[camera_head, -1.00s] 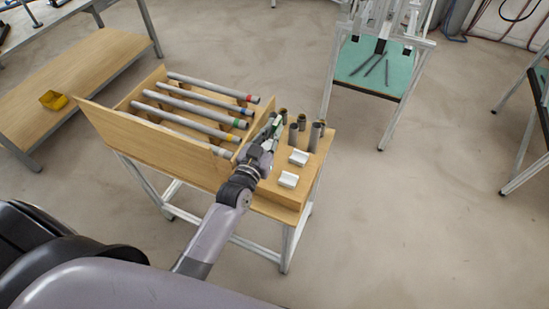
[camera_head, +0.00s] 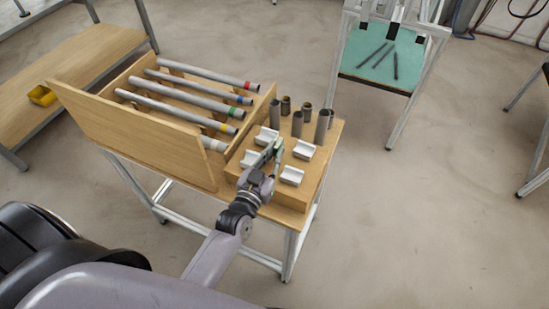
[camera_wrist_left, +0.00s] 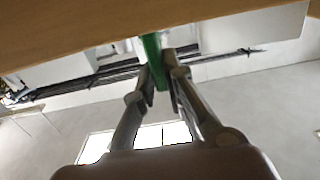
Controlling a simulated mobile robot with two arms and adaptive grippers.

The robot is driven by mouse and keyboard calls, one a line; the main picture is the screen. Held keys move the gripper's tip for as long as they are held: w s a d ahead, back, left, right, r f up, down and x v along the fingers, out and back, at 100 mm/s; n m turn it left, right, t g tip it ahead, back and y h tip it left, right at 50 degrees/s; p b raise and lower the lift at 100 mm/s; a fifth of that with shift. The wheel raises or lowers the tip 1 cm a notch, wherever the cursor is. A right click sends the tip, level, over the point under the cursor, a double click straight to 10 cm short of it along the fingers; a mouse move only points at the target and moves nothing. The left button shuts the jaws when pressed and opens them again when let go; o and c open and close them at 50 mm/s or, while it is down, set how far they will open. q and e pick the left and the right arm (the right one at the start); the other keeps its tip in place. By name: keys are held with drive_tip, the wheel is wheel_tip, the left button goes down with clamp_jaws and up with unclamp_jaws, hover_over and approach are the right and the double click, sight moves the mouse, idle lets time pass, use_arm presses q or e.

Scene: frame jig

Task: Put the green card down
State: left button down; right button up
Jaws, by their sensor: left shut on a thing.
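My left gripper (camera_head: 268,157) is over the right part of the wooden bench, among the white blocks. In the left wrist view its two fingers (camera_wrist_left: 161,85) are closed on the green card (camera_wrist_left: 152,48), which stands out past the fingertips. In the head view the card is small and mostly hidden by the gripper. I cannot tell whether the card touches anything beneath it. My right gripper is in neither view.
Several white cradle blocks (camera_head: 291,176) surround the gripper on the wooden bench top. Several dark upright tubes (camera_head: 321,126) stand behind it. Long grey tubes with coloured bands (camera_head: 190,105) lie in the wooden rack (camera_head: 130,135) at left. A green-topped stand (camera_head: 403,73) is at back right.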

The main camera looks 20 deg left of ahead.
use_arm(q)
drive_tip(key=shift+w+f, duration=0.15)
drive_tip(key=shift+f, duration=0.6)
drive_tip(key=shift+w+a, duration=0.1)
drive_tip(key=shift+w, duration=0.05)
drive_tip(key=shift+s, duration=0.2)
drive_tip(key=c, duration=2)
unclamp_jaws()
drive_tip(key=o, duration=0.3)
drive_tip(key=shift+o, duration=0.2)
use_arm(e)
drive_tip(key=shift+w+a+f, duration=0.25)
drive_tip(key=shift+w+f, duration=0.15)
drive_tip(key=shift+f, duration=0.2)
